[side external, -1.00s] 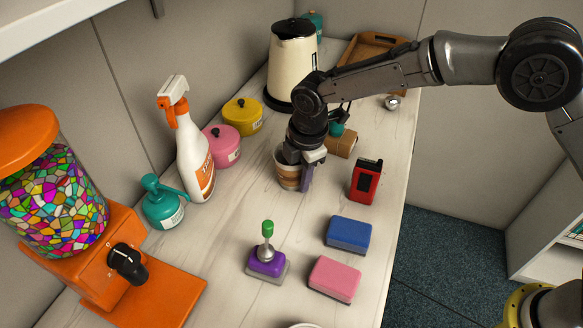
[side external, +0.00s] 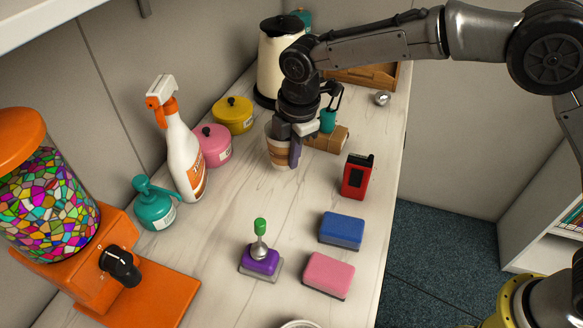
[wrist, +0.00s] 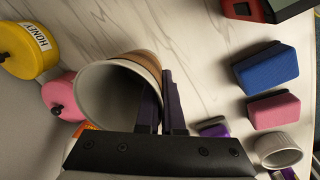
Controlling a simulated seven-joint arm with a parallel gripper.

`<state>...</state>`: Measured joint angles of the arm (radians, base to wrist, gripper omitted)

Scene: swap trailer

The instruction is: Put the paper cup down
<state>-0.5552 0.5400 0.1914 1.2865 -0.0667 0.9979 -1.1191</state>
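The paper cup (side external: 279,155), brown and cream banded, is at my gripper (side external: 291,160) in the side view, towards the back middle of the table. In the wrist view the cup (wrist: 121,89) shows its pale open mouth. One dark finger is inside the rim and the other outside, so my gripper (wrist: 163,85) is shut on the cup's wall. The cup looks roughly upright in the side view. Whether its base touches the table I cannot tell.
A brown box (side external: 326,139) stands close right of the cup, and a pink pot (side external: 214,147) and yellow pot (side external: 233,116) to its left. A red device (side external: 357,177) is at right. A kettle (side external: 279,62) stands behind. Bare table lies in front of the cup.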

